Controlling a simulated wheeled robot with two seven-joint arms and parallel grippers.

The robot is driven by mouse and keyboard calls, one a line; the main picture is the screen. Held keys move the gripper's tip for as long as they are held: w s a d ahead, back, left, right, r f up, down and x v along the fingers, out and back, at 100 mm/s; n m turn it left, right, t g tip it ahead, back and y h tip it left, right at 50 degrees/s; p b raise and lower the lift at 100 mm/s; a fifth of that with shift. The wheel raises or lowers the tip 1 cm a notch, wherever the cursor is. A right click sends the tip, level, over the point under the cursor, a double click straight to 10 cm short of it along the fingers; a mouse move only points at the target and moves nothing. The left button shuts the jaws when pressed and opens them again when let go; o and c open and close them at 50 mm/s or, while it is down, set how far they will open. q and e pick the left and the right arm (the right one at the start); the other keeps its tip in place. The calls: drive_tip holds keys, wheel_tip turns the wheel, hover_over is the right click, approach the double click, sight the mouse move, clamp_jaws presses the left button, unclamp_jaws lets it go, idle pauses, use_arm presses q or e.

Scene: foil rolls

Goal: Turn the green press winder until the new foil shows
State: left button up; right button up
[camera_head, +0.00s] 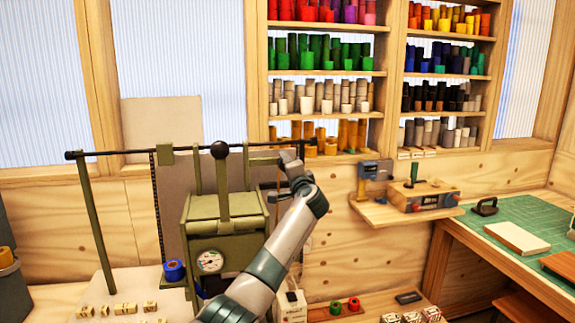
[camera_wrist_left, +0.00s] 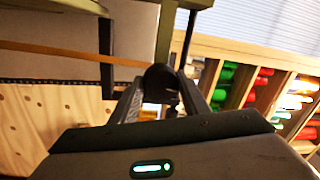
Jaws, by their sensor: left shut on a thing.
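The olive-green press (camera_head: 225,235) stands left of centre in the head view, with a round gauge (camera_head: 209,261) on its front. An upright lever with a black ball (camera_head: 220,151) rises from it. My left gripper (camera_head: 284,160) reaches to the press's upper right side. In the left wrist view its fingers (camera_wrist_left: 160,88) are closed around a dark rounded knob (camera_wrist_left: 158,76), apparently the winder's handle. A thin orange-gold band (camera_wrist_left: 70,51) runs across behind it; I cannot tell whether it is new foil. My arm hides part of the press's right side. My right gripper is not in view.
A blue roll (camera_head: 174,271) sits at the press's left. Shelves of coloured rolls (camera_head: 325,52) fill the back wall. A wall shelf (camera_head: 400,212) with a small device and a green-matted bench (camera_head: 510,225) are at right. Red and green rolls (camera_head: 343,306) lie on a low bench.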

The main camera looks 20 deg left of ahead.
use_arm(q)
drive_tip(key=m+p, duration=0.2)
drive_tip(key=m, duration=0.1)
drive_tip(key=shift+r+m, duration=0.15)
drive_tip(key=shift+m, duration=0.25)
drive_tip(key=shift+m+t+h+p, duration=0.35)
drive_tip(key=shift+m+p, duration=0.25)
drive_tip(key=shift+m, duration=0.6)
drive_tip(key=shift+f, duration=0.2)
drive_tip(key=o, duration=1.1)
drive_tip(key=shift+c, duration=0.2)
drive_tip(key=shift+d, duration=0.1)
drive_tip(key=shift+s, duration=0.15)
